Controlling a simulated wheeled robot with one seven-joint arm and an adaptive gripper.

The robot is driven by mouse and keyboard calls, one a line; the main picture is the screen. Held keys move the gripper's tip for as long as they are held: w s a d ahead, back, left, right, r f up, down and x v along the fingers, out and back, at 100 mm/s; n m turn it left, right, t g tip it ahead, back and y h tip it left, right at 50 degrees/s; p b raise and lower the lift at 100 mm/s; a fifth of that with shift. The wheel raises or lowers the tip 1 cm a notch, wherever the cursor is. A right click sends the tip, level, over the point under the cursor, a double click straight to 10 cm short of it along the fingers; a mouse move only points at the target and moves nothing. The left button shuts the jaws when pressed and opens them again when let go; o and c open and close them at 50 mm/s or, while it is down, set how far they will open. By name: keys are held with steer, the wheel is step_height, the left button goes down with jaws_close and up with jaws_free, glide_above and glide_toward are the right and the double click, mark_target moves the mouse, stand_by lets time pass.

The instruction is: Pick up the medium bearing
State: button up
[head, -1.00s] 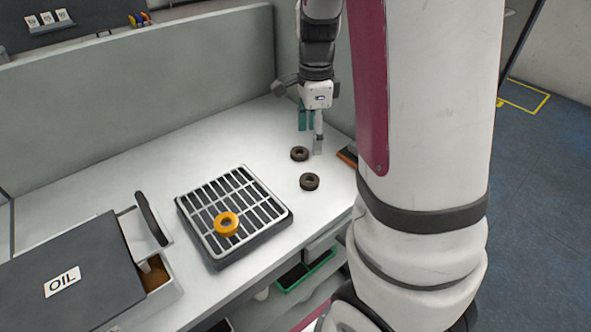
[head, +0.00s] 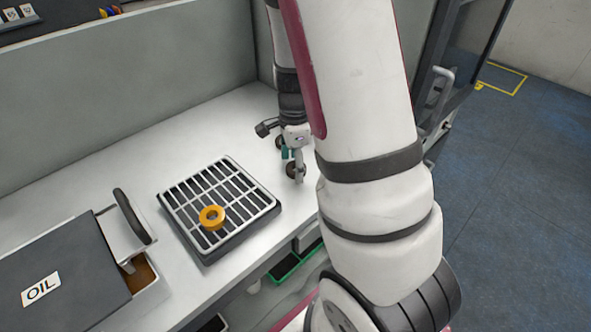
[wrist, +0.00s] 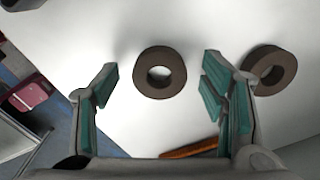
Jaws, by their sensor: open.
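Two dark brown ring-shaped bearings lie flat on the white table in the wrist view. One bearing (wrist: 138,76) sits centred in the gap between my fingertips. The other bearing (wrist: 288,68) is just outside the right finger. My gripper (wrist: 160,66) is open and empty, pointing down above the table. In the head view my gripper (head: 292,165) is low over the bearings, which it largely hides. An orange ring (head: 205,221) lies on the grate. I cannot tell by size which one is the medium bearing.
A dark tray with a metal grate (head: 266,206) stands left of my gripper. An oil box (head: 70,262) with a handled basket is at the lower left. A brown-orange object (wrist: 190,148) lies near the table edge. A grey panel (head: 130,95) backs the table.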

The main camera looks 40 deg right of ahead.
steer(key=shift+f, duration=0.25)
steer(key=c, duration=1.3)
steer(key=shift+c, duration=0.2)
